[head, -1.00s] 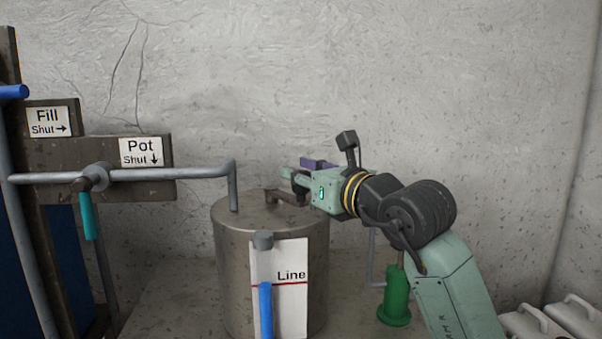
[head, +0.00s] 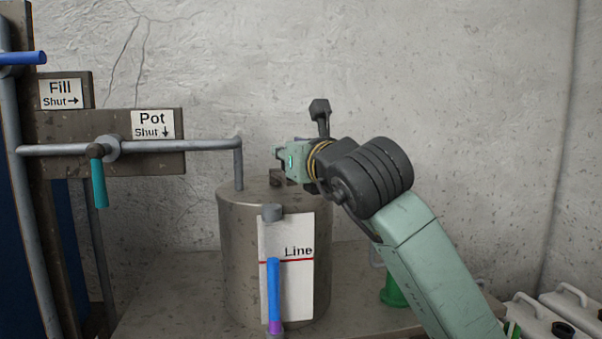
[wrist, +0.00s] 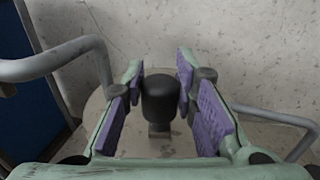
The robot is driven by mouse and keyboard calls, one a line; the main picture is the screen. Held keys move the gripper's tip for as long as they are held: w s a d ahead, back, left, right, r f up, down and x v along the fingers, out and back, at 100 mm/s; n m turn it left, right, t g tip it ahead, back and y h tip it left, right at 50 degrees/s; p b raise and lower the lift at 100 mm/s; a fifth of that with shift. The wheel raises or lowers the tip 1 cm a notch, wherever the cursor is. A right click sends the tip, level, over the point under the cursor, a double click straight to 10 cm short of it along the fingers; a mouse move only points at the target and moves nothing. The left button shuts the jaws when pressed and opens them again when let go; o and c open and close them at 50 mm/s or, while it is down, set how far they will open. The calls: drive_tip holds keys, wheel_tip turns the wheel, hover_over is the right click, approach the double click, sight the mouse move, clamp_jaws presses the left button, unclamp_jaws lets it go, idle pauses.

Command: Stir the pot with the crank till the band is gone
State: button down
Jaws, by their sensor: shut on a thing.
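The grey metal pot (head: 238,260) stands on a bench. My gripper (head: 282,153) is above the pot's lid, shut on the dark knob of the crank (head: 276,181). In the wrist view the black knob (wrist: 160,100) is between the purple finger pads of my gripper (wrist: 160,92), with the crank arm below it. A sight tube (head: 273,285) runs up the pot's front beside a white card (head: 300,285) with a red mark labelled Line. The tube is blue, with a short purple band (head: 275,327) at its bottom.
A pipe (head: 239,165) comes down at the lid's left. The teal Pot valve handle (head: 99,183) points down; the blue Fill handle (head: 22,58) points right. A green object (head: 393,293) is partly behind my arm. White jugs (head: 545,315) are at the lower right.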

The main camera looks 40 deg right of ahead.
drive_tip(key=shift+w+a+f+b, duration=0.15)
drive_tip(key=shift+w+a+b, duration=0.05)
drive_tip(key=shift+a+b, duration=0.35)
drive_tip(key=shift+w+a+f+b, duration=0.15)
drive_tip(key=shift+w+a+b, duration=0.05)
drive_tip(key=shift+a+b, duration=0.35)
drive_tip(key=shift+w+a+b, duration=0.45)
drive_tip(key=shift+a+b, duration=0.1)
drive_tip(key=shift+b, duration=0.4)
drive_tip(key=shift+w+a+r+b, duration=0.1)
drive_tip(key=shift+w+a+b, duration=0.6)
drive_tip(key=shift+b, duration=0.35)
drive_tip(key=shift+w+a+r+b, duration=0.1)
drive_tip(key=shift+w+a+b, duration=0.4)
drive_tip(key=shift+w+b, duration=0.2)
drive_tip(key=c, duration=1.5)
unclamp_jaws()
drive_tip(key=shift+w+a, duration=0.1)
drive_tip(key=shift+o, duration=1.1)
